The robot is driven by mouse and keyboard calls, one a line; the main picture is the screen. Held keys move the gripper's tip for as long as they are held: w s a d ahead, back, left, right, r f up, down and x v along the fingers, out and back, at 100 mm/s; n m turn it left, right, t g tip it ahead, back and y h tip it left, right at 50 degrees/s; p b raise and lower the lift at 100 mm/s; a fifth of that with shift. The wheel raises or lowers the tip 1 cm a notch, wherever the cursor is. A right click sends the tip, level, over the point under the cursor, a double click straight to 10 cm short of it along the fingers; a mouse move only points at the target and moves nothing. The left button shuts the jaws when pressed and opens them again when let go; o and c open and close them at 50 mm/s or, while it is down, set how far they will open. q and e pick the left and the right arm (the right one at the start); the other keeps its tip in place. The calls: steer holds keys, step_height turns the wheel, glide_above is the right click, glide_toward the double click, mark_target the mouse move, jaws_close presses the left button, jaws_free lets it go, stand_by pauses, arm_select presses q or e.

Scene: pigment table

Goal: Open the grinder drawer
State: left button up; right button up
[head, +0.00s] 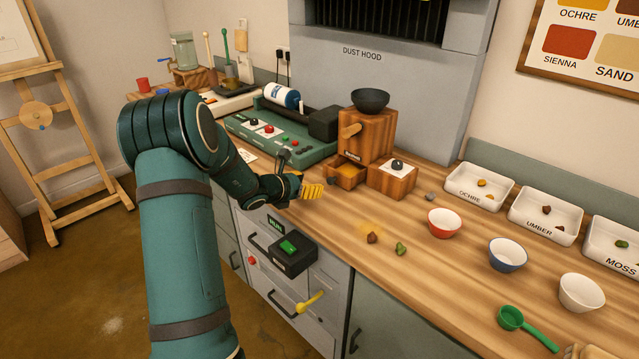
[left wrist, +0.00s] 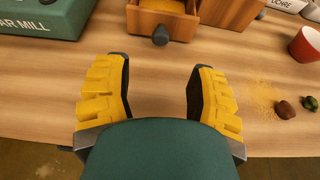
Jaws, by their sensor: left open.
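The grinder (head: 365,132) is a wooden box with a dark bowl on top and a wooden handle, standing on the bench below the dust hood. Its drawer (head: 346,176) stands pulled out at the front, with orange-yellow powder inside. In the left wrist view the drawer front (left wrist: 184,27) and its dark knob (left wrist: 160,35) show at the top. My left gripper (head: 314,191) has yellow fingers. In the left wrist view it (left wrist: 160,68) is open and empty, with the knob beyond the fingertips, apart from them. My right gripper is not in view.
A green mill panel (head: 290,148) lies left of the grinder, and a wooden switch box (head: 391,181) stands to its right. A red bowl (head: 444,223) and small pigment lumps (head: 372,238) are further right. Bare bench lies in front of the drawer.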

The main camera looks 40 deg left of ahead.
arm_select(q)
steer(key=shift+v, duration=1.75)
steer(key=shift+f, duration=0.15)
